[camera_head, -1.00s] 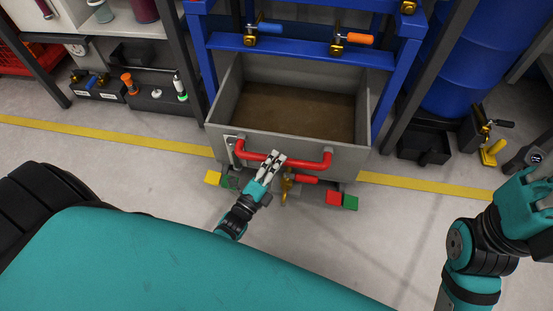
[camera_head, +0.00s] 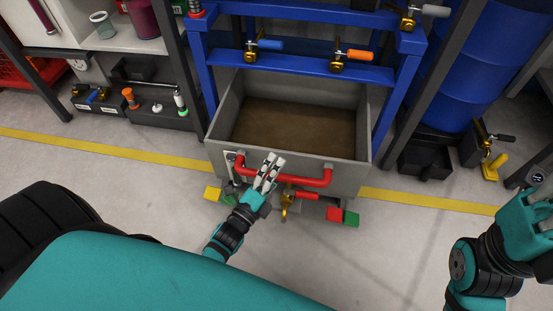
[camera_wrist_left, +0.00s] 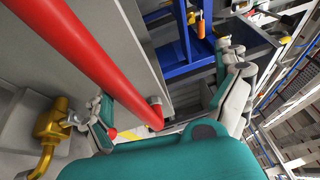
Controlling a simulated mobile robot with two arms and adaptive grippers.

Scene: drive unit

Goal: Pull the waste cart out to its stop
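The waste cart (camera_head: 349,178) is a grey open bin with brown contents, standing under the blue frame. Its red bar handle (camera_head: 308,182) runs across the front wall, and it also shows large in the left wrist view (camera_wrist_left: 95,55). My left gripper (camera_head: 269,162) is at the left half of the handle, its fingertips reaching over the bar. In the left wrist view its fingers (camera_wrist_left: 168,90) stand wide apart, one on each side of the bar. Whether they touch it cannot be told. My right arm shows at the right edge, without visible fingers.
A brass valve (camera_head: 287,200) with a red lever sits below the handle. Yellow, green and red blocks lie low beside the cart. The blue frame (camera_head: 310,62) surrounds the cart, with a blue drum (camera_head: 440,75) to the right.

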